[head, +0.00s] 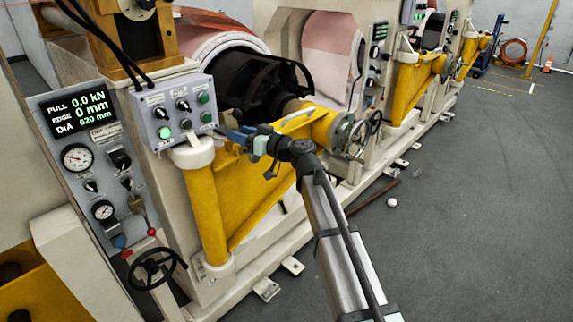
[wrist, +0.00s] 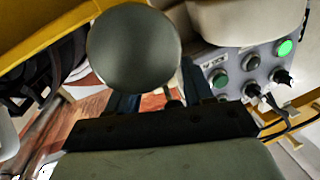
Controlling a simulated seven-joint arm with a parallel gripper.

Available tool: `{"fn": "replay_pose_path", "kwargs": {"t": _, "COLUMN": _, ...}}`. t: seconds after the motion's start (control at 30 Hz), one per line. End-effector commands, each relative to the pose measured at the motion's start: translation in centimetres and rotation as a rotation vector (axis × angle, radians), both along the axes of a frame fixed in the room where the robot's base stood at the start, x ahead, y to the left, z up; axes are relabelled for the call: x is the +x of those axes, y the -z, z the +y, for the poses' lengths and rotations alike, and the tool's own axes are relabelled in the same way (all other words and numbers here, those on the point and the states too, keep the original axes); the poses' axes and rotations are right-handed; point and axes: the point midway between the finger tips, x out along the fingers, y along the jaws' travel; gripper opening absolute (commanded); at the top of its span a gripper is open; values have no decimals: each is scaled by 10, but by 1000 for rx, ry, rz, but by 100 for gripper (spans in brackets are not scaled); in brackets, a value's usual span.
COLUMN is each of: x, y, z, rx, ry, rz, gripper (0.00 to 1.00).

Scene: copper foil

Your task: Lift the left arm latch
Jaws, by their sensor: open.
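A round dark grey knob (wrist: 133,47) looms large in the wrist view and is probably the end of the left arm latch; its shaft is hidden. My gripper (wrist: 158,82) is open, its two dark blue fingers apart; the knob overlaps the left finger in the picture. I cannot tell whether they touch. In the head view my gripper (head: 238,138) is at the yellow arm (head: 263,190) of the left machine, just right of the cream-capped post (head: 205,215). The latch is too small or hidden to make out there.
A grey button box (head: 174,112) with a lit green button sits close left of my gripper; it also shows in the wrist view (wrist: 245,68). A handwheel (head: 352,137) is to the right. The floor (head: 460,220) at right is mostly clear.

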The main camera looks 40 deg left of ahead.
Motion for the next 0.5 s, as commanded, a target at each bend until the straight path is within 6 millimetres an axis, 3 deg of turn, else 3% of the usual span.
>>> {"fn": "replay_pose_path", "kwargs": {"t": 0.5, "x": 16, "y": -2, "z": -86, "rx": -3, "ry": 1, "rz": -1, "gripper": 55}}
